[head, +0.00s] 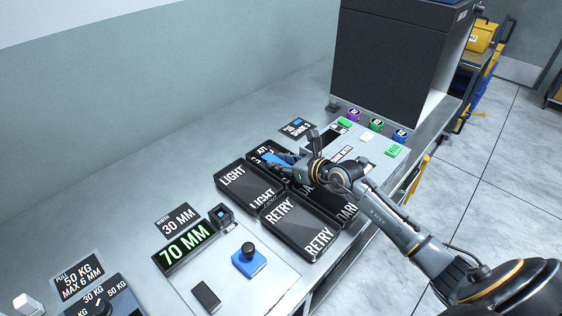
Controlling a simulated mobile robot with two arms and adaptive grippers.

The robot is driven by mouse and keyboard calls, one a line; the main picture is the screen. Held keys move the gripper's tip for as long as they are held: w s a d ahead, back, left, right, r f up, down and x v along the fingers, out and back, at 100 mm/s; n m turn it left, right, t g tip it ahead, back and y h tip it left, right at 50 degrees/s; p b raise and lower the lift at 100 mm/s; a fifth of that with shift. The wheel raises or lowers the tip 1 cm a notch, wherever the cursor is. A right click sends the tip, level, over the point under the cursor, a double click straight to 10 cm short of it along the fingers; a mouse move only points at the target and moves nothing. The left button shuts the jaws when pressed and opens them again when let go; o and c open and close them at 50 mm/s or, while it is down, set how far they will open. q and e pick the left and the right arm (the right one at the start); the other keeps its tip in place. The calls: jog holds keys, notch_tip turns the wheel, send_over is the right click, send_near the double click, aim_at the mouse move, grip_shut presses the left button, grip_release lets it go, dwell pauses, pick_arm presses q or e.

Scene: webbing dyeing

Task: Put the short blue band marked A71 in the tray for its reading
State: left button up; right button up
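A small blue strip (271,158), likely the band, shows at the far-left tray with a partly hidden label that starts with "A" (256,150). Its mark is too small to read. My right gripper (294,159) is over the inner edge of that tray, right beside the strip. Its fingers overlap the strip's right end, and I cannot tell whether they grip it. The LIGHT tray (233,197), RETRY tray (289,237) and DARK tray (323,208) stand close together and look empty. The DARK tray is partly hidden by my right arm. My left gripper is not in view.
A large dark cabinet (390,60) stands behind a grey panel with coloured buttons (375,125). A green 70 MM display (185,247), a blue block with a black knob (249,260) and a dial box (98,306) stand at the front left. The bench's back left is clear.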

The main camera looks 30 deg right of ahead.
jog(key=o, duration=0.3)
jog(key=shift+r, duration=0.15)
jog(key=v, duration=1)
jog(key=shift+s+d+r+b, duration=0.1)
jog(key=shift+s+d+b, duration=0.05)
jog(key=shift+s+b, duration=0.2)
jog(key=shift+s+d+r, duration=0.2)
jog(key=shift+s+r, duration=0.15)
jog(key=shift+s, duration=0.25)
